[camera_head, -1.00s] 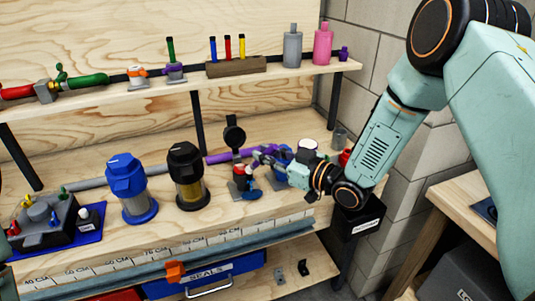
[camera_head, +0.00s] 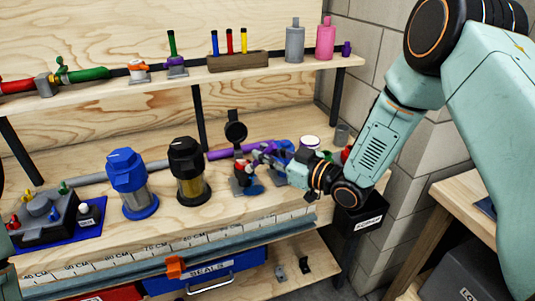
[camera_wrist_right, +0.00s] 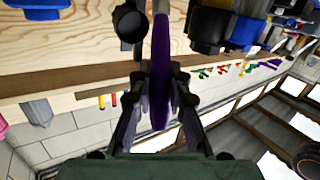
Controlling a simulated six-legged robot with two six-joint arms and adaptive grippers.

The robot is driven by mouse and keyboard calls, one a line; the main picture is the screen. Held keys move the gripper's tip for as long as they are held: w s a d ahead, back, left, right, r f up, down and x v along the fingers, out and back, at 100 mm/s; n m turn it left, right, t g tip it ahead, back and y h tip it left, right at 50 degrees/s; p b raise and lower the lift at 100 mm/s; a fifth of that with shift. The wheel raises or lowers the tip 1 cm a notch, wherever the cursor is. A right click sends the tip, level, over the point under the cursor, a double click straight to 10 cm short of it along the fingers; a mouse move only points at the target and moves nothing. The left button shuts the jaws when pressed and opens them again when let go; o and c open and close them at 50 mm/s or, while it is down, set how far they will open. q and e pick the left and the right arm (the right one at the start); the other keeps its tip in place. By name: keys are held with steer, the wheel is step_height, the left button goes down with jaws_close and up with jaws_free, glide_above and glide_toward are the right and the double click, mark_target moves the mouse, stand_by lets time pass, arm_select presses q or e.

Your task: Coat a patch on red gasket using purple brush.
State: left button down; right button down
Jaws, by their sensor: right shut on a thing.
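My right gripper (camera_head: 258,157) is low over the lower shelf, right of the black-capped filter. In the right wrist view its two fingers (camera_wrist_right: 160,82) stand either side of a long purple shape. It is shut on a slim purple piece, which I take for the purple brush (camera_head: 262,149); its outline merges with the purple pipe behind. A small red part (camera_head: 243,168), perhaps the red gasket, sits on a grey stand just left of the fingertips. Whether the brush touches it is unclear, and no coated patch can be made out. My left gripper is out of view.
The purple pipe (camera_head: 222,154) runs behind the gripper. A black round-headed stand (camera_head: 235,131) is close by. The black-capped filter (camera_head: 187,165) and blue-capped filter (camera_head: 130,180) stand left. A white-lidded jar (camera_head: 309,142) is behind the wrist.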

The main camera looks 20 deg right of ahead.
steer(key=shift+w+a+r+b, duration=0.2)
steer(key=shift+w+b, duration=0.1)
steer(key=shift+w, duration=0.5)
steer(key=shift+w+r, duration=0.15)
steer(key=shift+w, duration=0.15)
steer(key=shift+w+a, duration=0.2)
steer(key=shift+w, duration=0.35)
steer(key=shift+w+a+b, duration=0.25)
steer(key=shift+w+b, duration=0.3)
steer(key=shift+w, duration=0.35)
steer(key=shift+s+d+p, duration=0.2)
steer(key=shift+s+p, duration=0.3)
steer(key=shift+s, duration=0.1)
steer(key=shift+s+d+p, duration=0.2)
steer(key=shift+s+p, duration=0.25)
steer(key=shift+s, duration=0.1)
steer(key=shift+s+d, duration=0.1)
steer(key=shift+s, duration=0.05)
